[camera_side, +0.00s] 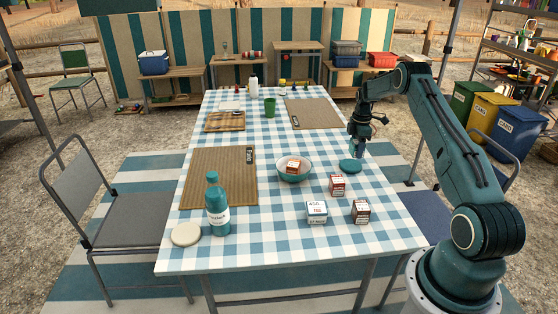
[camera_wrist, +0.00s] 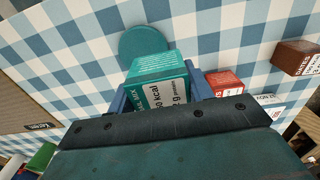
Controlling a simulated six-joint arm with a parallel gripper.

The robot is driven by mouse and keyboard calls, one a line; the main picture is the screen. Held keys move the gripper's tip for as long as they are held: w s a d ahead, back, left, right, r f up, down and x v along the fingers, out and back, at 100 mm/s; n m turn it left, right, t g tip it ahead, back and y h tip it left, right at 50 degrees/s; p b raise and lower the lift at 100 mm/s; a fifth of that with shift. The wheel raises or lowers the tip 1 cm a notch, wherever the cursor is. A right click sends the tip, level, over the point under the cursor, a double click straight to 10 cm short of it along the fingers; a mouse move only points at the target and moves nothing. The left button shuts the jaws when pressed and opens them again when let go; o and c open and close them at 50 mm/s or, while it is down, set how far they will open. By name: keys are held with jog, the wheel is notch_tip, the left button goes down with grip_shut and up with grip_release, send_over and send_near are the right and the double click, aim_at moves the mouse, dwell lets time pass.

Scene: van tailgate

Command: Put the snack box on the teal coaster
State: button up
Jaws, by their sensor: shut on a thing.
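The snack box (camera_wrist: 158,68) is teal and white with printed text. It sits between the two blue fingers of my gripper (camera_wrist: 160,90), which is shut on it. In the side view my gripper (camera_side: 357,149) points down at the right edge of the table, and the box is small and hard to make out there. The round teal coaster (camera_side: 350,166) lies on the checked cloth just in front of the gripper. In the wrist view the coaster (camera_wrist: 144,39) shows beyond the box, which overlaps its near edge. The height of the box over the cloth is unclear.
Red-brown boxes (camera_side: 337,184) (camera_side: 361,211) and a white-teal box (camera_side: 316,211) stand nearby. A bowl (camera_side: 294,174) holding another box is left of the coaster. A teal bottle (camera_side: 217,208), a cream disc (camera_side: 186,234) and woven mats (camera_side: 220,176) lie farther off.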

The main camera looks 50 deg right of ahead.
aim_at(353, 169)
jog(key=shift+f, duration=3.25)
jog(key=shift+f, duration=0.15)
jog(key=o, duration=1)
notch_tip(353, 169, up, 12)
jog(key=shift+r, duration=0.2)
